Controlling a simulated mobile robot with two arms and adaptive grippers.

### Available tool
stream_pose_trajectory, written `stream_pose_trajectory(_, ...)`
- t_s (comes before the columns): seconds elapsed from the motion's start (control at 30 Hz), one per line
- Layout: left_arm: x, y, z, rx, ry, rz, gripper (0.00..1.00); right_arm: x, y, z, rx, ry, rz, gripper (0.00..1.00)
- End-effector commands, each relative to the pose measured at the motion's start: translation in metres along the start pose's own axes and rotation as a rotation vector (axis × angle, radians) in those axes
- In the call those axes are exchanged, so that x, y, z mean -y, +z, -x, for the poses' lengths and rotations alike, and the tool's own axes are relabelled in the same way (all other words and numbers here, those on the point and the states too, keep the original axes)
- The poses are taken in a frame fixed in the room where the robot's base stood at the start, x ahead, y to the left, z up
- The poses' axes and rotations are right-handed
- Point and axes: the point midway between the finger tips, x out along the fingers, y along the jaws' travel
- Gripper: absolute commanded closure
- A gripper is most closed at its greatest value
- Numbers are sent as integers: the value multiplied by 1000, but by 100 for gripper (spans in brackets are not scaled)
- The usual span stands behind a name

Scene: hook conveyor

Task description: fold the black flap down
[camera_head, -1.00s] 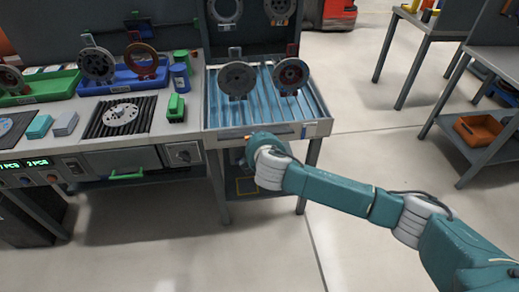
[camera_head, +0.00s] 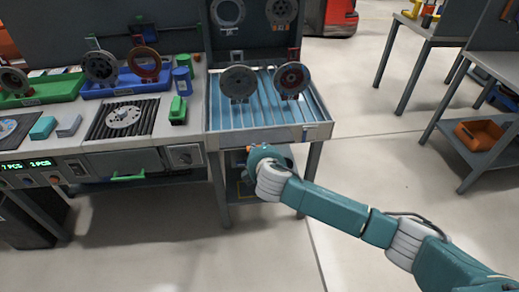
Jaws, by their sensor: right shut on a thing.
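My right arm comes in from the right, and its wrist is in front of and just below the front edge of the blue roller table (camera_head: 214,139). My right gripper (camera_head: 247,151) is at its far end, mostly hidden behind the wrist. It is shut on what appears to be the black flap under that edge. The flap is dark and hardly stands out, so its angle cannot be told. My left gripper is out of view.
Two grey discs (camera_head: 238,82) hang over the rollers. To the left, a workbench holds a green tray (camera_head: 45,93), a blue tray (camera_head: 120,88) and a black ribbed mat (camera_head: 97,126). Open floor (camera_head: 370,165) lies to the right, with an orange bin (camera_head: 480,134) on a shelf beyond.

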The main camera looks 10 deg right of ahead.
Motion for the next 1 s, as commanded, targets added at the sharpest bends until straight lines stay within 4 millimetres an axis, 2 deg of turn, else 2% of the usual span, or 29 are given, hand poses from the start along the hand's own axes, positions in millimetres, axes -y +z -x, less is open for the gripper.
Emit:
stream_pose_trajectory(0.03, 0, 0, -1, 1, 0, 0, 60, 15, 0, 0, 2, -26, 2, 100)
stream_pose_trajectory(0.1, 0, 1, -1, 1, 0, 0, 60, 15, 0, -1, 3, -26, 2, 100)
stream_pose_trajectory(0.13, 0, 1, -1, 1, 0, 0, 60, 15, 0, -1, 3, -27, 2, 80)
stream_pose_trajectory(0.2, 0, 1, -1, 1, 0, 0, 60, 15, 0, -1, 3, -27, 2, 67)
stream_pose_trajectory(0.73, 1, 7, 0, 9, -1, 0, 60, 14, -2, 5, -4, -24, 1, 67)
stream_pose_trajectory(0.87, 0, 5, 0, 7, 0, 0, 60, 13, -2, 22, -5, -22, 1, 67)
stream_pose_trajectory(1.0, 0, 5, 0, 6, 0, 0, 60, 10, -1, 51, -5, -17, -1, 67)
